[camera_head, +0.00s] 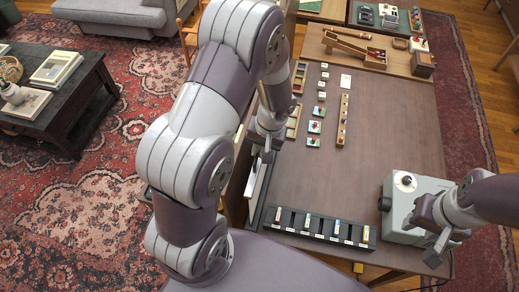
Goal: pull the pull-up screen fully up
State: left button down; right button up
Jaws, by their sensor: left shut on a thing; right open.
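What looks like the pull-up screen (256,182) is a narrow white sheet with dark edges at the left edge of the brown table (380,120). It is seen nearly edge-on, so how far up it stands is hard to tell. My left gripper (265,154) is just above it, shut on what seems to be its top edge; the contact is small and partly hidden by my arm. My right gripper (428,238) is open and empty at the table's right side, close to a grey box-shaped device (405,190) with a round dial on top.
A dark slotted rack (320,228) with coloured slides lies at the near table edge. Small cards and blocks (314,127) and a narrow wooden strip (342,120) lie farther back. A wooden tray (358,47) is at the far end. The table's middle right is clear.

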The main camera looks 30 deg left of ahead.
dwell(0.3)
pick_arm(q)
jog(key=c, duration=1.2)
grip_release()
jog(key=shift+r, duration=0.15)
notch_tip(320, 180, up, 12)
jog(key=d+b, duration=0.2)
jog(key=b, duration=0.1)
jog(key=shift+w+d+r, duration=0.15)
jog(key=shift+w+d, duration=0.05)
jog(key=shift+w, duration=0.15)
